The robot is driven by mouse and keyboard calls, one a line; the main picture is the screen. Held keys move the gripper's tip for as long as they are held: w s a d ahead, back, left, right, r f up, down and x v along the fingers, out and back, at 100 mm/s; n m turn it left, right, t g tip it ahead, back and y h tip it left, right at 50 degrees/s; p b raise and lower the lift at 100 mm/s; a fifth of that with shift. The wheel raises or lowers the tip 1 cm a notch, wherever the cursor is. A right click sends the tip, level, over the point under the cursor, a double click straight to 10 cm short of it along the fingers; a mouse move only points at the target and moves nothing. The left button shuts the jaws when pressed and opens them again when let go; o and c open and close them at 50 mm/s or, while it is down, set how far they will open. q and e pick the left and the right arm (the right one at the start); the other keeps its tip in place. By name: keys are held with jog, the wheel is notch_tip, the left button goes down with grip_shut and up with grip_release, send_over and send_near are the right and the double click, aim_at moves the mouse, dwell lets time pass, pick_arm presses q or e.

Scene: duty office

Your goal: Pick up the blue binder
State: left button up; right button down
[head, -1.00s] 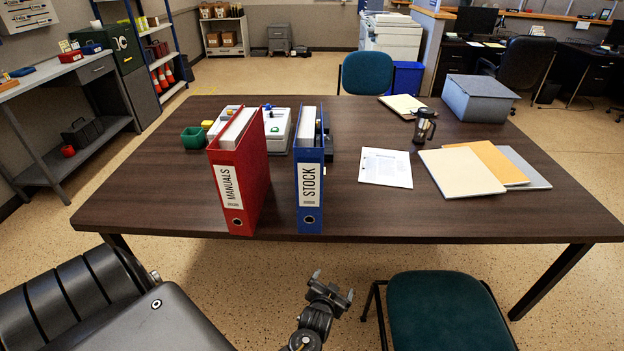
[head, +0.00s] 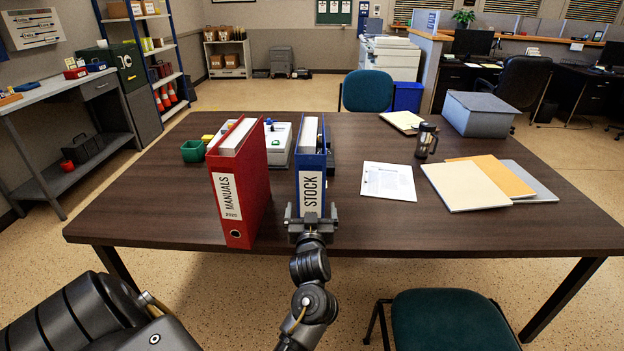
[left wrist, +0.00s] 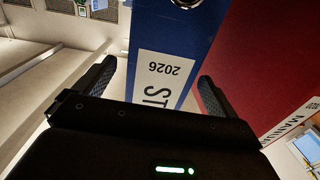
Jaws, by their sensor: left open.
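The blue binder (head: 311,170), labelled STOCK, stands upright near the front edge of the table, spine toward me. My left gripper (head: 312,215) is open at the lower part of its spine. In the left wrist view the blue binder (left wrist: 172,40) appears upside down between the two fingers of the left gripper (left wrist: 155,85). I cannot tell whether the fingers touch it. The binder's lower front is hidden by the gripper in the head view. My right gripper is not in view.
A red binder (head: 240,185), labelled MANUALS, stands close to the left of the blue one. White desk devices (head: 279,143) sit behind. A paper sheet (head: 388,181), folders (head: 467,186) and a dark mug (head: 426,140) lie to the right. A green chair (head: 450,320) stands in front.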

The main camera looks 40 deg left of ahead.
pick_arm(q)
jog(key=shift+w+a, duration=0.25)
jog(key=shift+w, duration=0.1)
jog(key=x, duration=0.4)
jog(key=shift+w+a+f, duration=0.2)
jog(key=shift+w+a, duration=0.1)
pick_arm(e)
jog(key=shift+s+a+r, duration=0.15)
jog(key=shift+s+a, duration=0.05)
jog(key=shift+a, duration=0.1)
pick_arm(q)
jog(key=shift+c, duration=0.4)
